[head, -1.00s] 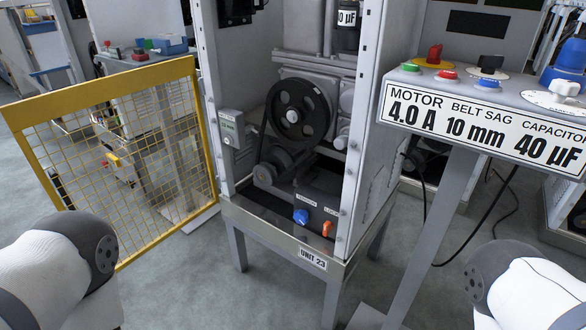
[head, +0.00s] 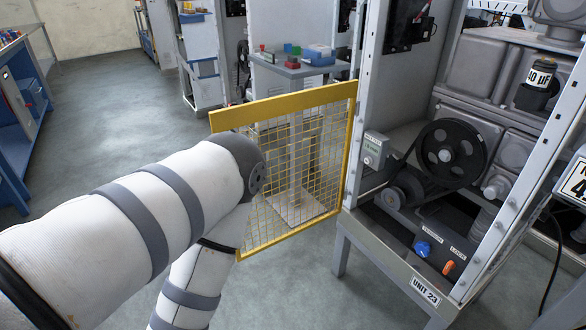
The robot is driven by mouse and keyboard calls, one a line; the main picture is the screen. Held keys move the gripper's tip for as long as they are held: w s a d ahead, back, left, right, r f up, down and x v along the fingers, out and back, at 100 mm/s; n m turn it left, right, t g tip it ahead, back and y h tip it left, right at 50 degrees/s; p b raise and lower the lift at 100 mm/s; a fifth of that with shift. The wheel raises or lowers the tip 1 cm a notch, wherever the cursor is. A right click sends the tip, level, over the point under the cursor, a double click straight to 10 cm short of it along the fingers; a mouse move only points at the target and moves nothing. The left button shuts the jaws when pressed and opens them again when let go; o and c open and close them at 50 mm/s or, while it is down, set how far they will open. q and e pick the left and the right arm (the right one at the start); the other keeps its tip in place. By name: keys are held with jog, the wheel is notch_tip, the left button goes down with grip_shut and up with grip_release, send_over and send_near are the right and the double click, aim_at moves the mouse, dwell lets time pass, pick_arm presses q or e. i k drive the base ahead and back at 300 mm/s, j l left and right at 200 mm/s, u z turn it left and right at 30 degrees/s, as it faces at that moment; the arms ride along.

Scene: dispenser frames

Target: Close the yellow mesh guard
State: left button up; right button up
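The yellow mesh guard (head: 294,178) stands swung open to the left of the grey dispenser frame marked UNIT 23 (head: 425,290). Its right edge meets the frame's left front post. The frame's front is uncovered, showing a black pulley (head: 451,153) with a belt, a blue knob and an orange switch. My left arm crosses in front of the guard and hides its lower left part. I cannot tell whether the arm touches the guard. My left gripper is not visible, and my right gripper is out of the picture.
A small grey table (head: 298,66) with coloured blocks and a blue box stands behind the guard. A blue workbench (head: 25,110) stands at the far left. The floor (head: 120,110) between that bench and the guard is clear. Part of a label panel (head: 574,186) shows at the right edge.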

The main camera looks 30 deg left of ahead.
aim_at(229, 118)
jog(key=j+z, duration=0.25)
jog(key=j, duration=0.5)
jog(key=k+j+z, duration=0.1)
jog(key=j+z, duration=0.2)
jog(key=j, duration=0.45)
jog(key=j+z, duration=0.25)
jog(key=j, duration=0.5)
jog(key=j+z, duration=0.25)
jog(key=j, duration=0.45)
jog(key=i+j+z, duration=0.2)
jog(key=j, duration=0.35)
jog(key=j+z, duration=0.25)
jog(key=j, duration=0.3)
